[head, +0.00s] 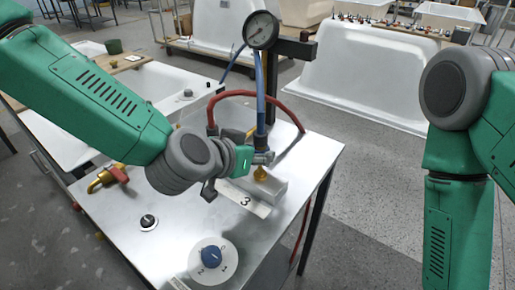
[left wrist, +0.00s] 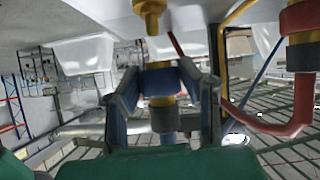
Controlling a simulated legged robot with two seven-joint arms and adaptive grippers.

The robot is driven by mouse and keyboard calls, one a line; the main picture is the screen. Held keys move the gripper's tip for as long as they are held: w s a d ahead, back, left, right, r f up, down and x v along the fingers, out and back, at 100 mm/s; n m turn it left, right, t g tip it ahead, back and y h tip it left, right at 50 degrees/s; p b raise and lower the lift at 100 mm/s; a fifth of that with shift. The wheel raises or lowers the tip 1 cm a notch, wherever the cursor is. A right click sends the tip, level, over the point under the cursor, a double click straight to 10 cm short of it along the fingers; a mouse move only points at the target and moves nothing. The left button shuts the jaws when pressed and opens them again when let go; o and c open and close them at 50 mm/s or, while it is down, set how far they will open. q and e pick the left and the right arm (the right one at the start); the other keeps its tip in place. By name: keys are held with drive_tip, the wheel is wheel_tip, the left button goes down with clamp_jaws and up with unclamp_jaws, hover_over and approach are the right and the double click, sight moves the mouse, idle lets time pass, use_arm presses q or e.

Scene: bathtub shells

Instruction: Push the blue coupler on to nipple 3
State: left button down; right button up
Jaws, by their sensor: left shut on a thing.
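My left gripper (head: 262,158) is shut on the blue coupler, at the lower end of the blue hose (head: 260,95). In the left wrist view, the blue coupler (left wrist: 160,82) sits between the two fingers of my left gripper (left wrist: 160,74). The brass nipple 3 (head: 262,174) stands on a pale block just below the gripper, behind a label (head: 245,201) reading 3. In the left wrist view, the brass nipple (left wrist: 150,14) is apart from the coupler, with a visible gap, and slightly to its left. My right gripper is out of view.
A red hose (head: 240,93) arches behind my left gripper. A pressure gauge (head: 261,30) stands on a dark post. A brass valve (head: 106,179), a black knob (head: 148,221) and a blue dial (head: 211,256) are on the metal bench (head: 180,248). White tub shells (head: 350,75) stand behind.

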sight(259, 167)
use_arm(q)
drive_tip(key=shift+f+b, duration=0.3)
drive_tip(key=shift+f, duration=0.4)
drive_tip(key=shift+p, duration=0.55)
idle(1.1)
drive_tip(key=shift+s+f+b, duration=0.1)
drive_tip(key=shift+f+b, duration=0.85)
drive_tip(key=shift+f, duration=0.5)
drive_tip(key=c, duration=1)
unclamp_jaws()
